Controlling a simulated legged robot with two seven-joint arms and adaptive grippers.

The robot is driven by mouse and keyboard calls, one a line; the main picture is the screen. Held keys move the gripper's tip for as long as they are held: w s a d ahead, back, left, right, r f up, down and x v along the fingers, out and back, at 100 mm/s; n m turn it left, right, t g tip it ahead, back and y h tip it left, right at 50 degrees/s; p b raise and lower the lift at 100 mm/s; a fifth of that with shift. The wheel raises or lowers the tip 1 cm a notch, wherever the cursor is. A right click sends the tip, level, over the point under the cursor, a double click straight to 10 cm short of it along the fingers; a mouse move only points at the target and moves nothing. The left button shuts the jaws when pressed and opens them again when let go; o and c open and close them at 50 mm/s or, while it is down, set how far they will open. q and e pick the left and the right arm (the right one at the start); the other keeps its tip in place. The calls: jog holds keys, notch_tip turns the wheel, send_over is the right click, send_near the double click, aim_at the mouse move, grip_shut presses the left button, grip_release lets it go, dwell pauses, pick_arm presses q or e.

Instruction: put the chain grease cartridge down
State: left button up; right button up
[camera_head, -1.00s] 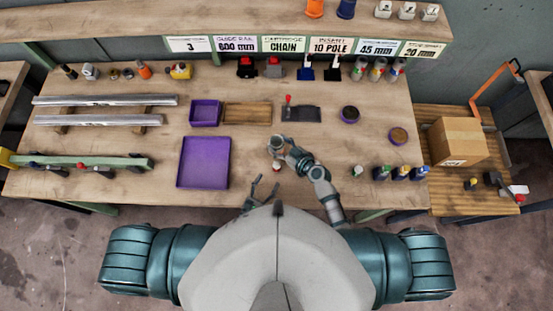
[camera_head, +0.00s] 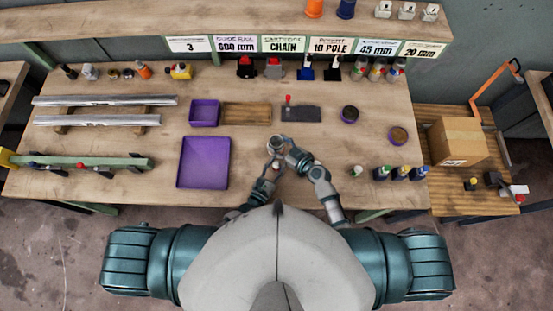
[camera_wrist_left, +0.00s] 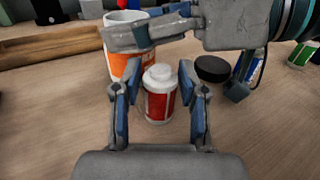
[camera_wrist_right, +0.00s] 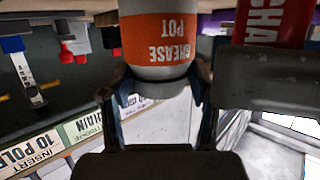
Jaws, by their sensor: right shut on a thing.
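The chain grease cartridge (camera_wrist_left: 160,100), white with a red label and white cap, stands upright between the spread fingers of my left gripper (camera_head: 271,166), near the bench's front edge. Gaps show on both sides of it in the left wrist view. Part of its red label shows in the right wrist view (camera_wrist_right: 275,22), with grey gripper metal across its lower part. My right gripper (camera_head: 286,146) is shut on the white and orange grease pot (camera_wrist_right: 160,42), just behind the cartridge. I cannot tell if the pot touches the bench.
A purple tray (camera_head: 203,162) lies left of my grippers. A dark plate (camera_head: 301,114) lies behind them, and several small bottles (camera_head: 382,173) stand at the front right. A CHAIN sign (camera_head: 283,44) hangs on the shelf edge. Bare bench shows between the plate and the bottles.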

pick_arm(q)
grip_shut()
pick_arm(e)
jog(key=shift+s+f, duration=0.15)
jog(key=shift+f, duration=0.15)
pick_arm(q)
jog(key=shift+r, duration=0.3)
jog(key=v, duration=3.2)
pick_arm(e)
jog(key=o, duration=1.3)
jog(key=shift+r, duration=0.15)
